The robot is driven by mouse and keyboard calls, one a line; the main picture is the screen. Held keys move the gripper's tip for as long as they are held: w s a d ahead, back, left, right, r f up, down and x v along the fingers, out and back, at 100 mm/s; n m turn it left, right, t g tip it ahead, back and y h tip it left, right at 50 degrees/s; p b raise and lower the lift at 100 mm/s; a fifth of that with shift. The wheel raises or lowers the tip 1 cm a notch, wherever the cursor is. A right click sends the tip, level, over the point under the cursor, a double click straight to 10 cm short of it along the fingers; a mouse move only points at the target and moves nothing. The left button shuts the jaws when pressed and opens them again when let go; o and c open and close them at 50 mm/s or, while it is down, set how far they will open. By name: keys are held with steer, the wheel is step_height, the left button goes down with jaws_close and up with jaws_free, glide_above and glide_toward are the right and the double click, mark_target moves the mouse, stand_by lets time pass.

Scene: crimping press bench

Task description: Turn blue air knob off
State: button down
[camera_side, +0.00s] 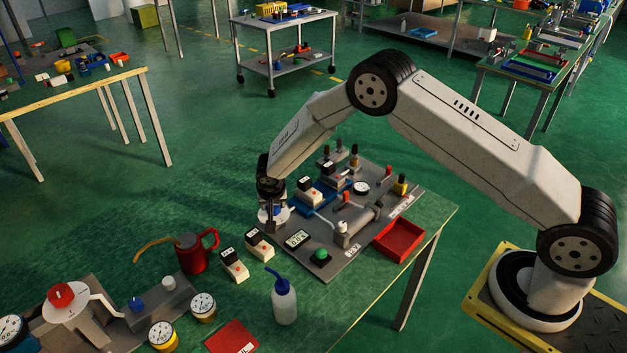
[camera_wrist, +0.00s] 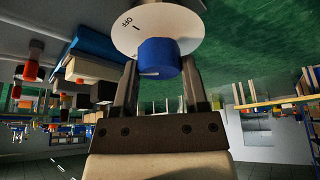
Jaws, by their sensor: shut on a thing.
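The blue air knob (camera_wrist: 158,57) stands on a round white dial plate (camera_wrist: 125,35) in the wrist view. The plate carries the word OFF and a short line mark at the knob's upper left. My gripper (camera_wrist: 159,72) has one finger on each side of the knob and is shut on it. A pale line shows at the knob's lower left edge; I cannot tell clearly which mark it points to. In the side view my gripper (camera_side: 271,205) is over the white dial at the grey board's (camera_side: 315,262) left edge and mostly hides the knob.
On the board are a green button (camera_side: 320,257), a small display (camera_side: 298,239), a gauge (camera_side: 361,188) and several fittings. A red tray (camera_side: 399,240) lies to its right. A red oil can (camera_side: 196,252) and a wash bottle (camera_side: 284,303) stand nearby on the green bench.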

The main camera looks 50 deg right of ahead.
steer(key=m+g+h, duration=0.1)
steer(key=m, duration=0.3)
steer(key=shift+a+m, duration=0.1)
steer(key=shift+m, duration=0.2)
steer(key=shift+w+m+g+h, duration=0.15)
steer(key=shift+m+g, duration=0.25)
steer(key=shift+m, duration=0.45)
steer(key=shift+s+m+g+h, duration=0.15)
steer(key=shift+m+g, duration=0.25)
steer(key=shift+m, duration=0.45)
steer(key=shift+w, duration=0.1)
steer(key=shift+c, duration=0.5)
jaws_free()
steer(key=v, duration=0.7)
steer(key=shift+a+r, duration=0.25)
steer(key=shift+r, duration=0.1)
